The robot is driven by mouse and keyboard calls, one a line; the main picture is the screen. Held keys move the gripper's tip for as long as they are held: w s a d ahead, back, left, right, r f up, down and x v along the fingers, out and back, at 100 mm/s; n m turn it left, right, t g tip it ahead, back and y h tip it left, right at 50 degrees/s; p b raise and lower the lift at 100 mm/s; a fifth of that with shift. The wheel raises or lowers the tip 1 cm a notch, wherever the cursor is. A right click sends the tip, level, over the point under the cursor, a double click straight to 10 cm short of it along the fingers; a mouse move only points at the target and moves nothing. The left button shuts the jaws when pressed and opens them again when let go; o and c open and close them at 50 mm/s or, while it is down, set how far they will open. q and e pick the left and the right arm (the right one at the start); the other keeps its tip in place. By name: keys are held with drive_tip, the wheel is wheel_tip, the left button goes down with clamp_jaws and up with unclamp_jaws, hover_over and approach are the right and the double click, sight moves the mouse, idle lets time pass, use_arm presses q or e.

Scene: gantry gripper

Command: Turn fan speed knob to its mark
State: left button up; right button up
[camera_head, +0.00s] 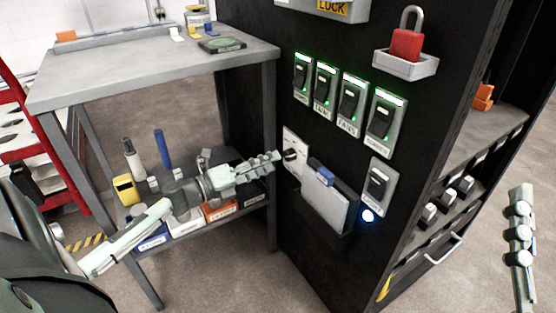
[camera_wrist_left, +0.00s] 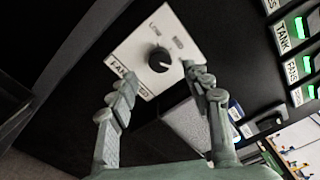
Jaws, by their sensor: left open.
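The fan speed knob (camera_wrist_left: 159,58) is a round black knob on a white plate (camera_wrist_left: 143,46) with a partly hidden label along one edge. A light pointer line shows on the knob, and small marks show on the plate. In the head view the knob (camera_head: 290,155) is on the black cabinet's front, left of a grey document holder. My left gripper (camera_head: 274,161) is just left of the knob, pointing at it. In the wrist view its open fingers (camera_wrist_left: 160,82) are spread to either side below the knob, with nothing between them. My right gripper (camera_head: 520,215) is at the right edge.
The grey holder (camera_head: 325,200) stands out from the cabinet right beside the plate. Several green-lit switches (camera_head: 325,88) are above, and a red padlock (camera_head: 406,44) sits higher. A grey workbench (camera_head: 150,68) with a loaded lower shelf is at left, close to my left arm.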

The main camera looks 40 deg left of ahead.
use_arm(q)
drive_tip(key=v, duration=0.8)
